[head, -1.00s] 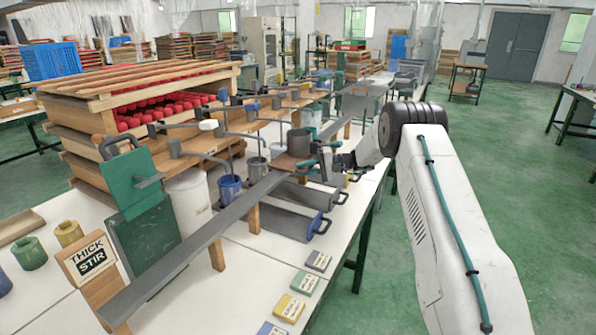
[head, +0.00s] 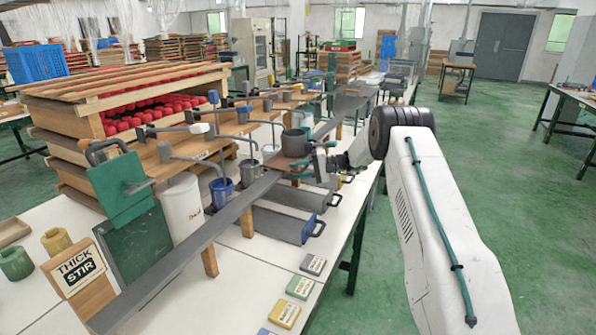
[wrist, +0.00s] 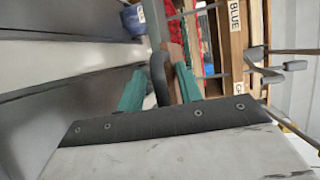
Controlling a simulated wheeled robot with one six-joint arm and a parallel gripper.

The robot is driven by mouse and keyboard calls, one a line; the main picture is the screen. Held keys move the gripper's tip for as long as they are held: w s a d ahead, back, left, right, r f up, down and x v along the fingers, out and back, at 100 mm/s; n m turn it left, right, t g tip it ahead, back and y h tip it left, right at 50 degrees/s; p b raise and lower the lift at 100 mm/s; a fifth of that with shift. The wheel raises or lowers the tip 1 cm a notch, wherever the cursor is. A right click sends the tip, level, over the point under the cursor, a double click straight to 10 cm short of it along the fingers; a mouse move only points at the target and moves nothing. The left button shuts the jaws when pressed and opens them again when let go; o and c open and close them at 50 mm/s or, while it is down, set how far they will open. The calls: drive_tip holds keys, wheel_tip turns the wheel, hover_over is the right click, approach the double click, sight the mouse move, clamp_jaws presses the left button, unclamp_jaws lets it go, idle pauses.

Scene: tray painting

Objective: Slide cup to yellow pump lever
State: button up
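A dark grey cup (head: 295,143) stands upright on a brown wooden block on the long grey rail (head: 225,215). My gripper (head: 320,163) is at the cup's right side, close against it. In the wrist view, the two green fingers (wrist: 159,88) stand apart with a dark curved bar (wrist: 158,75), apparently the cup's handle, between them. Contact of both fingers is not clear. A small yellowish lever end (head: 287,97) shows among the pump levers behind the rail, beyond the cup. Its details are too small to read.
Pump levers with grey, white and blue ends reach towards the rail, including a white one (head: 200,128). A blue bucket (head: 221,190) and a white bucket (head: 181,205) stand behind it. A "THICK STIR" sign (head: 80,270) is at the near left.

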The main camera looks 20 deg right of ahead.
drive_tip(key=shift+d+r, duration=0.1)
drive_tip(key=shift+d, duration=0.15)
drive_tip(key=v, duration=0.7)
drive_tip(key=shift+s+d, duration=0.25)
drive_tip(key=shift+d, duration=0.05)
idle(0.3)
